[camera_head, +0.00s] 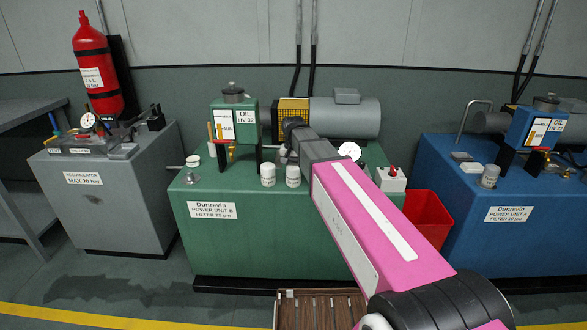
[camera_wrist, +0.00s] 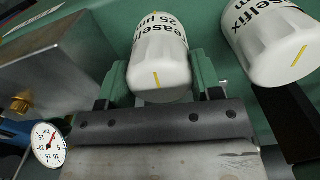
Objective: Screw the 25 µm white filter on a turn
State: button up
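Two white filters stand side by side on the front of the green power unit B (camera_head: 240,240), a left one (camera_head: 268,175) and a right one (camera_head: 293,176). In the wrist view a white filter marked 25 (camera_wrist: 160,60), with a yellow line, sits between the green fingers of my gripper (camera_wrist: 162,82). The fingers lie close along both its sides; whether they press on it is not clear. The other white filter (camera_wrist: 268,45) is to its right, outside the fingers. In the head view my pink arm hides the fingers.
A gauge (camera_head: 350,150) and a white box with a red switch (camera_head: 391,179) stand right of my arm. An oil tank (camera_head: 234,120) and motor (camera_head: 345,117) are behind. The grey accumulator (camera_head: 105,205) and blue unit A (camera_head: 490,225) flank unit B. A red bin (camera_head: 428,215) stands between units.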

jog(key=shift+r, duration=0.1)
jog(key=shift+c, duration=0.3)
jog(key=shift+r, duration=1.65)
